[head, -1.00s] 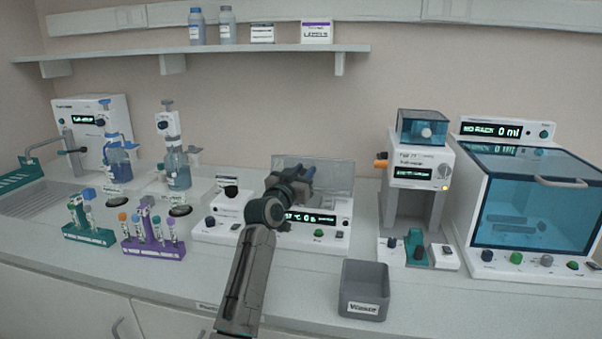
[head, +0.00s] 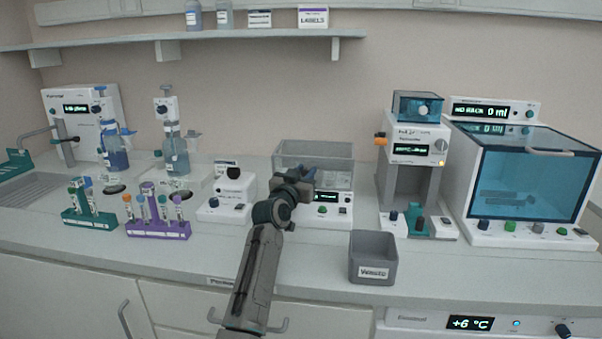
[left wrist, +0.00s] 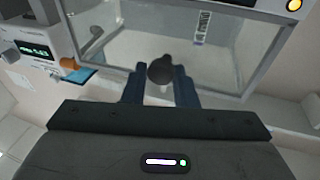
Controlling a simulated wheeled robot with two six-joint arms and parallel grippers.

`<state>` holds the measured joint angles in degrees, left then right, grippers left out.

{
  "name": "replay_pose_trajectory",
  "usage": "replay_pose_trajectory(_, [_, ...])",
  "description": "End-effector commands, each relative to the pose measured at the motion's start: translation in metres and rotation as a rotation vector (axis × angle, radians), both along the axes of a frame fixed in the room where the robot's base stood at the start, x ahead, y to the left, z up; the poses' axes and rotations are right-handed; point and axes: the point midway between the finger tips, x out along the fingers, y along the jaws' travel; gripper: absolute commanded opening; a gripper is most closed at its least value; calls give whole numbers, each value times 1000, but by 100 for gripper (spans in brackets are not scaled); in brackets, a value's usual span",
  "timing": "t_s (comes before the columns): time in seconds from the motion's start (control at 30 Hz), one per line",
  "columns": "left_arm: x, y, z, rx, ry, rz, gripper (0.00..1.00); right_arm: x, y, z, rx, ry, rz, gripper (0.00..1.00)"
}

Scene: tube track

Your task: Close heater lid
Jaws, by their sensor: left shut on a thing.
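The heater (head: 333,210) is a white unit with a small display, at the middle of the bench in the head view. Its clear lid (head: 325,165) now looks like a see-through box over the heater; I cannot tell whether it is fully seated. In the left wrist view, the framed clear lid (left wrist: 130,45) fills the upper middle. My left gripper (head: 297,176) is at the lid's front, hiding part of the heater. In the left wrist view its fingers (left wrist: 160,88) are shut on a dark round lid knob (left wrist: 160,70). My right gripper is not in view.
A grey bin (head: 373,259) stands at the front edge, right of my arm. A purple tube rack (head: 158,231) and a green rack (head: 90,220) are at left. A white device (head: 408,170) and a blue-windowed cabinet (head: 520,185) stand at right.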

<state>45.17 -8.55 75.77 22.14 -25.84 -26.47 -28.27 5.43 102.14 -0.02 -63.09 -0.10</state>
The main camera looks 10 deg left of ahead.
Motion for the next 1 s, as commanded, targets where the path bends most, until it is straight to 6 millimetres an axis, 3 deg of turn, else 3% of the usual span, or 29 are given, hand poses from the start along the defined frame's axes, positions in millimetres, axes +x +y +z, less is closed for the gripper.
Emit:
replay_pose_trajectory(0.03, [1, -3, -15, 1, 26, -6, 0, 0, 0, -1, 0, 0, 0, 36])
replay_pose_trajectory(0.3, [1, -3, -15, 1, 26, -6, 0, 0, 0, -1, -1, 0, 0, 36])
replay_pose_trajectory(0.33, [1, -3, -15, 1, 26, -6, 31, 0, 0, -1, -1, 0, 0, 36])
replay_pose_trajectory(0.4, [1, -2, -15, 2, 25, -5, 43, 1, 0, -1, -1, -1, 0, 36])
replay_pose_trajectory(1.0, [-4, 1, -11, 3, 16, -2, 43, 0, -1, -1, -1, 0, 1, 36])
